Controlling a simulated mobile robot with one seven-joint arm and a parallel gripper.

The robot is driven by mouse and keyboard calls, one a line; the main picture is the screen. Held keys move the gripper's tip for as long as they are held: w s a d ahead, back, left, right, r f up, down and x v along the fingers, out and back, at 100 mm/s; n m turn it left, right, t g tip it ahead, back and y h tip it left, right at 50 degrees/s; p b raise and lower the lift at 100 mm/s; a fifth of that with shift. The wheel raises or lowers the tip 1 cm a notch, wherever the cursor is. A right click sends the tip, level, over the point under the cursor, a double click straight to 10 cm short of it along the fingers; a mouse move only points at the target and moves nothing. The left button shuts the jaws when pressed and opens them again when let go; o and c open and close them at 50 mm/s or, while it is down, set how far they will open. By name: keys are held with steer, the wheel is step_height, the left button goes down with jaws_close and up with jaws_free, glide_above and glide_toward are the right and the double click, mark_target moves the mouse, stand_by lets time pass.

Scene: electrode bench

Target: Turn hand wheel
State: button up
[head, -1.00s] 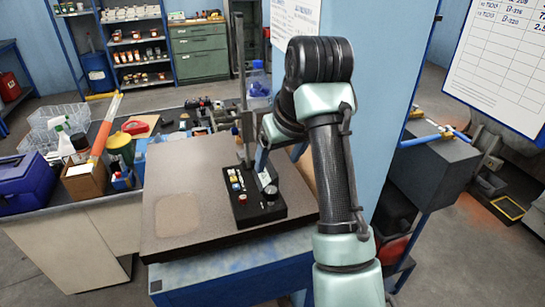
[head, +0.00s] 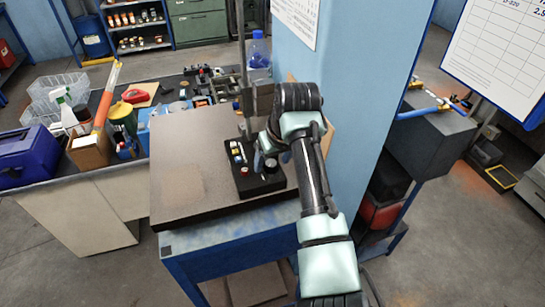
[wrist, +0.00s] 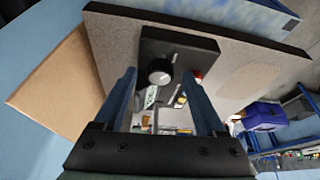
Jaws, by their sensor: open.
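The hand wheel looks to be the small round black knob with a pale face (wrist: 160,72) on a black control box (wrist: 178,45). In the head view the box (head: 243,182) sits on a speckled plate, and the knob (head: 271,165) shows on its right part beside my arm. My gripper (wrist: 158,78) is open. In the wrist view its two blue fingers point at the box, with the knob between their tips in the picture; I cannot tell how far off it is. In the head view my arm mostly hides the gripper.
A metal post (head: 243,75) rises just behind the box. The blue pillar (head: 365,110) stands close on the right of my arm. The left part of the speckled plate (head: 188,180) is clear. A brown board (wrist: 60,85) shows left in the wrist view.

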steer(key=shift+w+f, duration=0.1)
steer(key=shift+f, duration=0.25)
jaws_close()
steer(key=shift+r, duration=0.1)
steer(key=shift+a, duration=0.1)
